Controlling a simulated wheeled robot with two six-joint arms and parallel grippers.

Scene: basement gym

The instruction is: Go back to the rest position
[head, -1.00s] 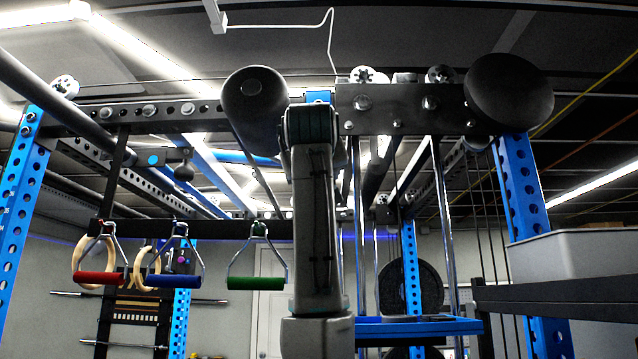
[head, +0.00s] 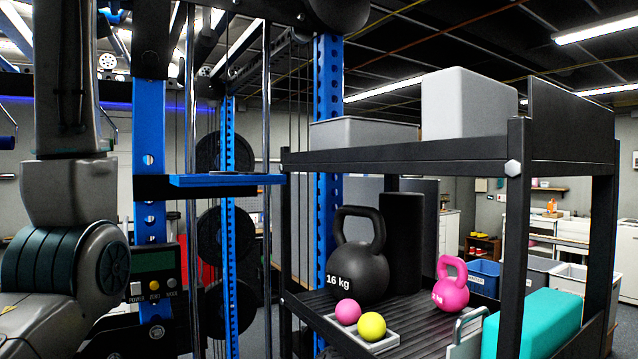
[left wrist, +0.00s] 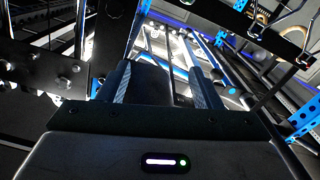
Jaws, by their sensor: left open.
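My left arm (head: 70,190) rises along the left edge of the head view, in front of the blue and black rack. Its gripper is out of the top of that view. In the left wrist view the left gripper (left wrist: 162,78) is open, its two fingers apart and pointing up toward the rack's beams. I see nothing held between the fingers. My right arm and gripper are not in view.
A black shelf rack (head: 460,152) stands at right, holding a black kettlebell (head: 362,270), a pink kettlebell (head: 451,290), a tray (head: 385,343) with two balls, and a teal block (head: 535,322). A blue ledge (head: 225,180) juts out near my arm.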

